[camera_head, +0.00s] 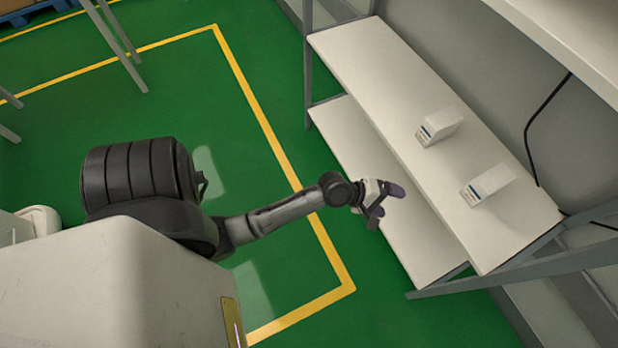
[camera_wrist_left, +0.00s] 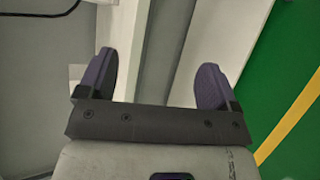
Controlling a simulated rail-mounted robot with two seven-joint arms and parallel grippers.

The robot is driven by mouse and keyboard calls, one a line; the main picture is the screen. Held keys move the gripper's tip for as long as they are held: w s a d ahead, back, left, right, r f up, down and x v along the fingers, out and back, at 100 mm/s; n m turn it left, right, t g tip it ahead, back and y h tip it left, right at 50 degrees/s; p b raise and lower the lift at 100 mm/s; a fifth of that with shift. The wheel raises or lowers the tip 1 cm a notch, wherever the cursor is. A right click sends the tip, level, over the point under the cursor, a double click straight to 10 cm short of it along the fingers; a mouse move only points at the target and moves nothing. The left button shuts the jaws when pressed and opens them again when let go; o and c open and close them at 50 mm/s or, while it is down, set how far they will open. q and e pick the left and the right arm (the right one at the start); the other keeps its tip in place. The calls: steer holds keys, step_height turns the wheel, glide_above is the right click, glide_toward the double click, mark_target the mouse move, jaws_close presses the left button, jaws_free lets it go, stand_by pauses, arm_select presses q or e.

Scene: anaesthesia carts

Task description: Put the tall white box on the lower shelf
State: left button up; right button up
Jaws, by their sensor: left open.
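Two white boxes stand apart on the upper shelf (camera_head: 372,66), each with a small dark-and-blue label: one farther back (camera_head: 444,124) and one nearer its right end (camera_head: 491,183). Seen from above, I cannot tell surely which is the tall one. The lower shelf (camera_head: 345,140) is below and to the left, partly hidden by the upper shelf; its visible strip is bare. My left gripper (camera_head: 387,203) is open and empty, over the lower shelf's strip and left of both boxes. In the left wrist view its purple fingers (camera_wrist_left: 156,84) are spread, with no box clearly between them.
A higher white shelf (camera_head: 570,35) overhangs at the top right. Grey rack posts (camera_head: 308,70) and a lower right beam (camera_head: 490,283) frame the shelves. A black cable (camera_head: 531,125) hangs on the wall behind. The green floor (camera_head: 270,90) left of the rack is open.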

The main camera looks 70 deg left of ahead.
arm_select(q)
steer(key=s+d+m+g+y, duration=0.1)
steer(key=s+m+g, duration=0.3)
steer(key=s+m, duration=0.5)
steer(key=s+d+m+g+y, duration=0.2)
steer(key=s+m+g+y, duration=0.1)
steer(key=s+m, duration=0.7)
steer(key=s+g, duration=0.1)
steer(key=s, duration=0.3)
steer(key=shift+s+d+r+g+y, duration=0.25)
steer(key=shift+s+g+y, duration=0.05)
steer(key=shift+s+g, duration=0.1)
